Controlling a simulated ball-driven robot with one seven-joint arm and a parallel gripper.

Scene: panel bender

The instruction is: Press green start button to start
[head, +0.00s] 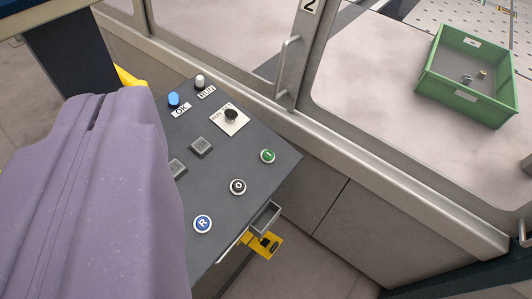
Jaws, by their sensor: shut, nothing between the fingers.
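The green start button (267,156), round with a white mark and a pale ring, sits near the right edge of a dark grey control panel (225,185). It is in plain view with nothing over it. My gripper (98,112), a large purple shape, fills the left of the view. It is shut and empty, left of the green button and apart from it in the picture. It hides the left part of the panel.

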